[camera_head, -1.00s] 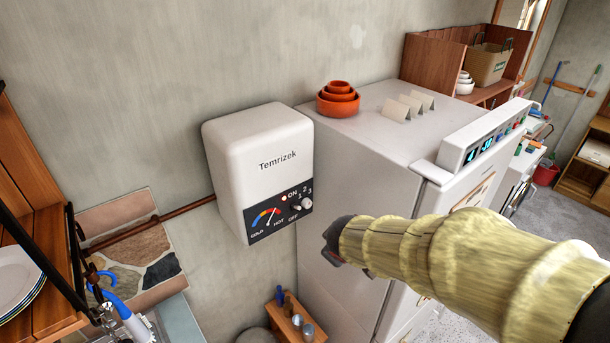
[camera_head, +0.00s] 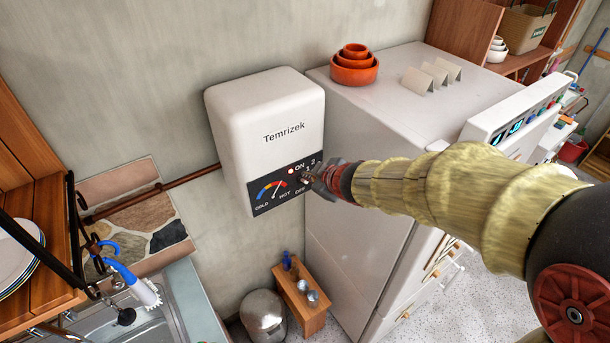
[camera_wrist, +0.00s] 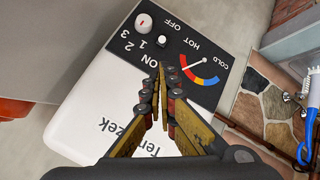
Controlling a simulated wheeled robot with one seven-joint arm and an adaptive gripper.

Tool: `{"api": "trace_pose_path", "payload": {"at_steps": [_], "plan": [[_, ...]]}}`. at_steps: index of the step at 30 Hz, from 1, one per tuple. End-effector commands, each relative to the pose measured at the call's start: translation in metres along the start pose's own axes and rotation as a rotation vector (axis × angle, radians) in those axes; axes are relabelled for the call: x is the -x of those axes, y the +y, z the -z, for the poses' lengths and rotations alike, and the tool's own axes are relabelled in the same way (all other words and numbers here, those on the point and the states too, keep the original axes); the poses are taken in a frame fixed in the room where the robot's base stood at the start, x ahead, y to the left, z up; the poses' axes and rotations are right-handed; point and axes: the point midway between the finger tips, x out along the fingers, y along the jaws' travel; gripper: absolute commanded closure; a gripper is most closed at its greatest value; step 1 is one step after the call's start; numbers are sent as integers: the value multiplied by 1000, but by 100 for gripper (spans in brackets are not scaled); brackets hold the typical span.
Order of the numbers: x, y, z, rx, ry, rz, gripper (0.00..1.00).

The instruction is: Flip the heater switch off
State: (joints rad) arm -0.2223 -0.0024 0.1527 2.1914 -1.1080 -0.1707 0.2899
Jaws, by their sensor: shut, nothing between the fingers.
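The heater (camera_head: 262,110) is a white box marked "Temrizek" on the wall, with a dark control panel (camera_head: 262,203) along its lower front. In the wrist view the panel (camera_wrist: 186,32) shows upside down, with a gauge, a round white knob (camera_wrist: 145,22) by the numbers and a small white switch (camera_wrist: 161,41) between ON and OFF. My gripper (camera_head: 316,181) is at the panel's right end and covers part of it in the head view. In the wrist view my gripper (camera_wrist: 161,72) is shut and empty, its tips close to the switch; I cannot tell whether they touch.
A white fridge (camera_head: 400,150) stands right of the heater, with orange bowls (camera_head: 354,68) and folded cards on top. A pipe (camera_head: 185,180) runs left from the heater. A sink and a blue-handled brush (camera_head: 125,275) are lower left.

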Motion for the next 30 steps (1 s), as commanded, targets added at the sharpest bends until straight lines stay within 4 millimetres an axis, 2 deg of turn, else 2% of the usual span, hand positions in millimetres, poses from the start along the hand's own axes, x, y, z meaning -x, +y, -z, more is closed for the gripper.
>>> {"api": "trace_pose_path", "payload": {"at_steps": [15, 21, 30], "plan": [[-81, -2, -3, 1, -2, 2, 100], [-96, -1, -1, 0, -2, 1, 100], [-97, 0, -1, 0, -1, 0, 100]]}}
